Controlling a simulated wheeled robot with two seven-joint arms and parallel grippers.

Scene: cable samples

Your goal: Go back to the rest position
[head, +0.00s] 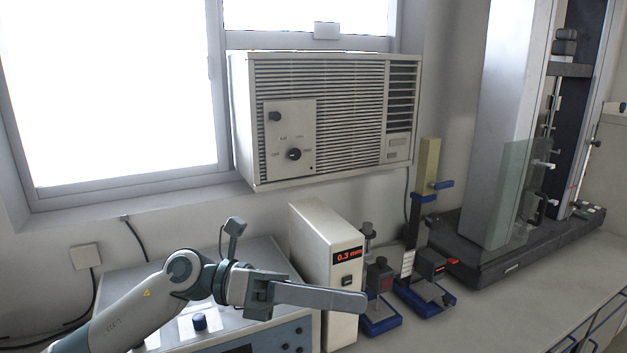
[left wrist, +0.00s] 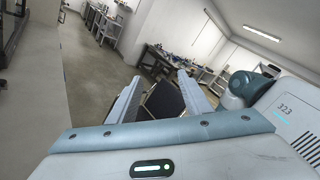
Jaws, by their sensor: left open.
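My left gripper (head: 318,297) is raised in front of the bench devices in the head view, with its fingers pointing right. In the left wrist view its two fingers (left wrist: 160,100) stand apart with nothing held between them. In the head view one finger overlaps the lower part of a white box with a red 0.3 mm display (head: 322,245). I cannot tell from the picture whether it touches the box. My right gripper is in neither view.
A grey instrument (head: 262,258) with knobs sits behind my left arm. Two small blue-based gauges (head: 380,322) stand right of the white box. A tall testing machine (head: 500,130) is at the right. The bench front (head: 520,310) is clear. An air conditioner (head: 320,115) hangs above.

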